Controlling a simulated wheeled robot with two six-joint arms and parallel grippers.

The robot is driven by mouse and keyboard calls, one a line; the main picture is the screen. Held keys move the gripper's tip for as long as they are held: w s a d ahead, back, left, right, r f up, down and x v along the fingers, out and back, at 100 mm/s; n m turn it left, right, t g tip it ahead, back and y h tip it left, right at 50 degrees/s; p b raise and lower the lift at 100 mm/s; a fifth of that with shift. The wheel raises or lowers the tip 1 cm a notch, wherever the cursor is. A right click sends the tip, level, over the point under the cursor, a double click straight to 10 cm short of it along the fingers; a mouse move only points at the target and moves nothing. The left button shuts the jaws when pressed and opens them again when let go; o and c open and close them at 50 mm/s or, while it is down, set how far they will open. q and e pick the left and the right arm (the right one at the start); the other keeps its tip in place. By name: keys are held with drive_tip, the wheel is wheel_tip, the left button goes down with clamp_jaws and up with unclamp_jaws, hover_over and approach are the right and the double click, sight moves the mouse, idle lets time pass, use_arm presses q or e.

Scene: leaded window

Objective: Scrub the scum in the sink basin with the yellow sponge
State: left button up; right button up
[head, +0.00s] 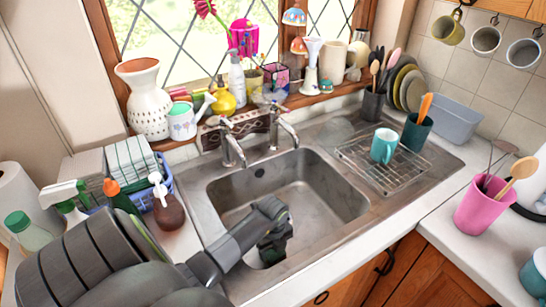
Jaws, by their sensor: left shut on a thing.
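The metal sink basin (335,200) is at the centre of the head view, under two taps. My left arm reaches in from the lower left, and my left gripper (274,250) points down inside the basin, near its front left part. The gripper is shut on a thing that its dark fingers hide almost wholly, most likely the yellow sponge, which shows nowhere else. I cannot tell whether it touches the basin floor. Faint pale marks show on the basin floor, but I cannot make out the scum clearly. My right gripper is not in view.
Taps (285,125) stand behind the basin. A wire rack (405,170) with a teal mug (384,145) is to its right. A pink utensil pot (482,210) is at the right.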

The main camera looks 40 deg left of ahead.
use_arm(q)
drive_tip(key=shift+f+b, duration=0.45)
drive_tip(key=shift+f, duration=0.2)
idle(0.3)
drive_tip(key=shift+w, duration=0.1)
